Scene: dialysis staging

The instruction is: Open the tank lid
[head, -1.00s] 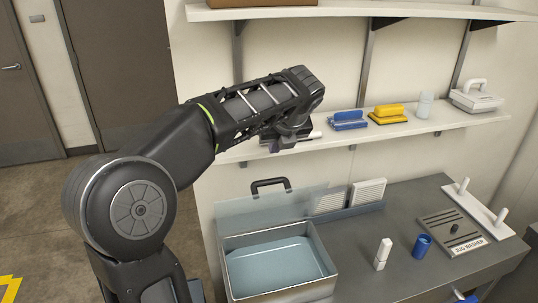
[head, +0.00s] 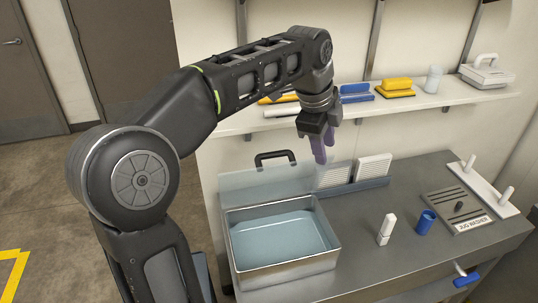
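The tank (head: 290,272) is an open-topped metal basin with pale blue liquid inside, on the grey bench. Its see-through lid (head: 262,187) stands upright along the back rim, with a black handle (head: 275,157) at its top edge. My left gripper (head: 323,150) points down, behind and right of the lid's handle in the picture, apart from the handle. Its purple-grey fingers show edge-on, so the gap between them is unclear. Nothing shows held in it. My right gripper is out of view.
White louvred panels (head: 374,168) stand in a rack right of the lid. A white bottle (head: 386,230) and a blue cup (head: 427,222) stand on the bench. A shelf (head: 440,98) with brushes runs above.

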